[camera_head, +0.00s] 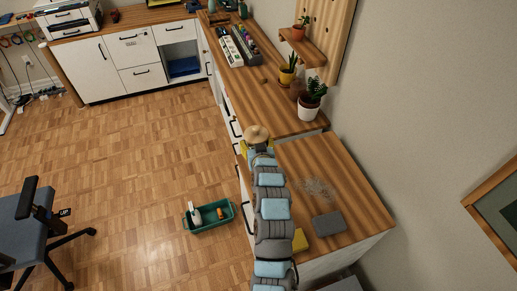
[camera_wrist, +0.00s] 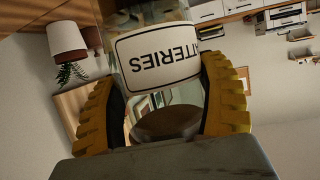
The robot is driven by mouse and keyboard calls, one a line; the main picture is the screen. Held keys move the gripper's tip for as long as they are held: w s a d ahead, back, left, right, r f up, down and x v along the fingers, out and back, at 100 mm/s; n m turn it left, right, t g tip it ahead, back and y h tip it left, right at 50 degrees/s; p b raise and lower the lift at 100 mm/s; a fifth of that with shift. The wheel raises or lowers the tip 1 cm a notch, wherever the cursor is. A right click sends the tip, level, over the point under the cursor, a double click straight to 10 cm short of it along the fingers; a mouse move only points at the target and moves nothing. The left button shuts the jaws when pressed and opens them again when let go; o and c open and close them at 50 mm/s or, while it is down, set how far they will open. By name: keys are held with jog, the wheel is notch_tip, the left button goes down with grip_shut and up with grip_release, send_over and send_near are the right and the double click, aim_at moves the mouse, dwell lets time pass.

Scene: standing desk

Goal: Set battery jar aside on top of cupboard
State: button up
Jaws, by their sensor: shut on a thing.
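The battery jar shows in the wrist view as a clear jar with a white label (camera_wrist: 157,57) reading "BATTERIES" upside down. My gripper (camera_wrist: 158,85) is shut on it, with a yellow finger on each side. In the head view, the jar's round, tan lid (camera_head: 256,132) shows at the end of my arm, and my gripper (camera_head: 257,147) is mostly hidden behind the wrist. The jar is by the front edge of the wood-topped cupboard (camera_head: 345,185); I cannot tell whether it touches any surface.
A grey block (camera_head: 329,223), a yellow sponge (camera_head: 300,240) and a speckled patch (camera_head: 318,188) are on the near top. Potted plants (camera_head: 312,100) stand on the farther counter (camera_head: 265,95) under a wall shelf (camera_head: 303,48). A green tub (camera_head: 222,222) and a chair (camera_head: 42,225) stand on the floor.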

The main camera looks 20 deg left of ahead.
jog(key=shift+w+a+f, duration=0.15)
jog(key=shift+w+f, duration=1.15)
jog(key=shift+f, duration=1.7)
jog(key=shift+w+f+b, duration=0.1)
jog(key=shift+f+b, duration=0.05)
jog(key=shift+b, duration=0.15)
jog(key=o, duration=1.2)
